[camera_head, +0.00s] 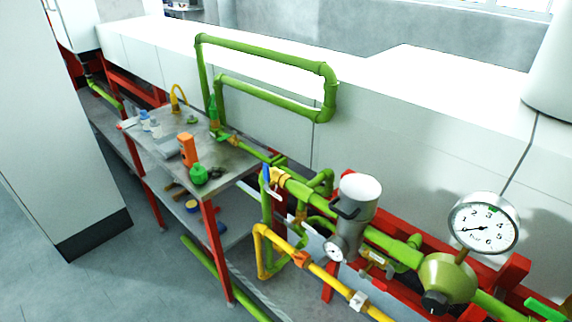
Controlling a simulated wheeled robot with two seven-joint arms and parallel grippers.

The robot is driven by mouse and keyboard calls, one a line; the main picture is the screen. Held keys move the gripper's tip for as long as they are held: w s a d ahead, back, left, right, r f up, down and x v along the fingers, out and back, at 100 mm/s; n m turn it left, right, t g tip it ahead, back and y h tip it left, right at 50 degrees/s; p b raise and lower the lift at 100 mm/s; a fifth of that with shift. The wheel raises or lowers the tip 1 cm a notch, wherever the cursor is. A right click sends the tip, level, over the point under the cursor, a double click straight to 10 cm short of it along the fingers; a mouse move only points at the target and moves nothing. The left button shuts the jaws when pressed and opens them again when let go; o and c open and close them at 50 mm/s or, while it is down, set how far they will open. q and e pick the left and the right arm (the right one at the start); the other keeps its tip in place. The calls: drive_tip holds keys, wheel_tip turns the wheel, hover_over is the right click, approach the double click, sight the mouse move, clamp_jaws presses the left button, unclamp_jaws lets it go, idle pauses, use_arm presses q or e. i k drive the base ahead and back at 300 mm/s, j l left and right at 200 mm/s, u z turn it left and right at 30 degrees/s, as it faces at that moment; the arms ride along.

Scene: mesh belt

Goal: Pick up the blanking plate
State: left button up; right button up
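I cannot clearly pick out the blanking plate. A small grey flat piece (166,149) lies on the grey-topped worktable (232,163) at centre left, beside an upright orange device (188,150), but it is too small to tell whether it is the plate. A green rounded object (199,174) sits near the table's front edge. Small white and blue bottles (153,126) stand at the table's left side. Neither of my grippers shows in the head view.
Green pipes (270,96) rise behind the table and run right to a grey cylinder (357,198) and a round gauge (483,224). A yellow pipe (325,278) runs low in front. A tall white cabinet (60,140) stands left. Open floor (130,275) lies in front.

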sight(129, 124)
drive_tip(key=i+j, duration=0.15)
drive_tip(key=j, duration=0.15)
drive_tip(key=i+j+z, duration=0.15)
drive_tip(key=i+j, duration=0.2)
drive_tip(key=j, duration=0.3)
drive_tip(key=i+j+z, duration=0.1)
drive_tip(key=j, duration=0.2)
drive_tip(key=i+j+z, duration=0.1)
drive_tip(key=j, duration=0.25)
drive_tip(key=i, duration=0.1)
